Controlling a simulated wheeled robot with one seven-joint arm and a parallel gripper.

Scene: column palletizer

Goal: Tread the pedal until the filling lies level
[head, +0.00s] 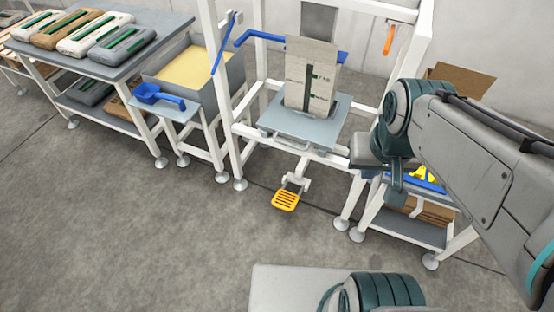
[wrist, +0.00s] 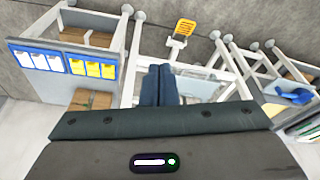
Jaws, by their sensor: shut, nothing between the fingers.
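The yellow pedal (head: 286,200) sits low at the front of the white frame, just above the floor, on a short grey arm. It also shows at the top of the wrist view (wrist: 185,27). A pale paper bag (head: 322,80) with a dark green stripe stands upright on the grey plate (head: 275,126) in the frame. The filling inside the bag is hidden from here. My gripper (wrist: 158,85) is shut and empty, its two dark blue fingers together. It is to the right of the bag in the head view and apart from the pedal.
A tub of pale powder (head: 192,68) and a blue scoop (head: 158,96) are left of the frame. Filled bags (head: 95,33) lie on a table at the far left. A side stand with blue and yellow bins (wrist: 65,62) is beside the frame. The floor before the pedal is clear.

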